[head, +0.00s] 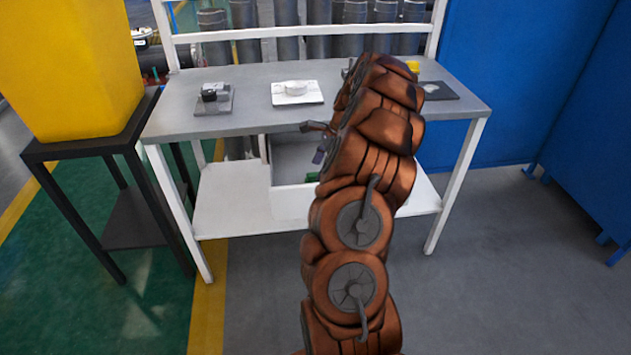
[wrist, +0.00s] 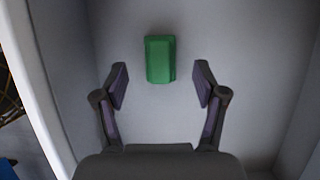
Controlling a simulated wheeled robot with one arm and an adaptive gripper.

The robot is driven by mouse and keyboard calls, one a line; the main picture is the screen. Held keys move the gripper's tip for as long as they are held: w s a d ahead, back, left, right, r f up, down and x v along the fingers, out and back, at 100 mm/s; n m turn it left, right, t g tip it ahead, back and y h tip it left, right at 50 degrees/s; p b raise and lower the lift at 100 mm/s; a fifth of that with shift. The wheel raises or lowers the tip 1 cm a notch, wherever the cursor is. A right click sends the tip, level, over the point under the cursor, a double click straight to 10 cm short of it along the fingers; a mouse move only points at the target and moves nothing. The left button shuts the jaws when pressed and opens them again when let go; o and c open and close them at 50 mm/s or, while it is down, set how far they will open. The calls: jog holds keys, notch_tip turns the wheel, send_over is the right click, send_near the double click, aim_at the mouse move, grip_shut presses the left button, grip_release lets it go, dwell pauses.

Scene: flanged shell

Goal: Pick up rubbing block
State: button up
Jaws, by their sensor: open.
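A green block (wrist: 160,59), which I take as the rubbing block, lies on the floor of a light grey open drawer or bin. In the wrist view it sits just beyond and between the fingertips of my gripper (wrist: 160,84). The gripper is open and empty, with a finger on each side and a gap to the block. In the head view a bit of green (head: 311,177) shows inside the drawer, largely hidden by my arm. My gripper (head: 318,142) shows there only in part, at the drawer's opening.
On the bench are a small dark device on a plate (head: 214,97), a white part on a white plate (head: 297,92) and a dark plate (head: 438,91). A yellow bin (head: 75,65) stands left.

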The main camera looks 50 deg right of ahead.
aim_at(315, 174)
jog(key=x, duration=0.4)
jog(key=shift+d+f, duration=0.1)
jog(key=shift+c, duration=0.4)
jog(key=shift+s, duration=0.1)
jog(key=c, duration=1.2)
notch_tip(315, 174, up, 10)
jog(key=shift+r, duration=0.1)
